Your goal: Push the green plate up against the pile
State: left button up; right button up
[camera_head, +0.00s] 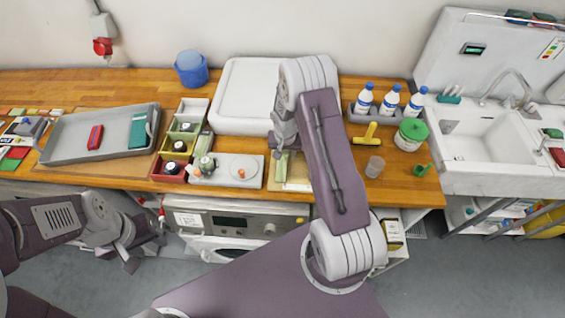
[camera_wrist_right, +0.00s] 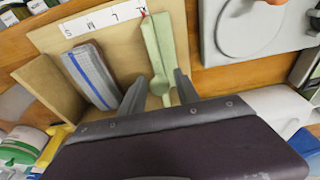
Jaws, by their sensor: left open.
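The pale green plate (camera_wrist_right: 158,45) stands on a wooden board in the right wrist view. It also shows in the head view (camera_head: 281,167), partly behind my right arm. The pile (camera_wrist_right: 92,75), grey with a blue stripe, stands left of it in the right wrist view, with a gap of bare board between them. In the head view my right arm hides the pile. My right gripper (camera_wrist_right: 160,82) is open, its fingers apart on either side of the plate's lower part; contact cannot be told. My left gripper (camera_head: 128,255) is open and empty, in front of the counter.
A wooden side wall (camera_wrist_right: 38,95) stands beyond the pile, and a lettered white strip (camera_wrist_right: 100,20) runs along the board's edge. A grey panel (camera_head: 240,162) with an orange knob lies beside the board. A clear cup (camera_head: 375,167) and yellow object (camera_head: 365,135) stand to the right.

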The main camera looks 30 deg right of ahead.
jog(key=c, duration=0.7)
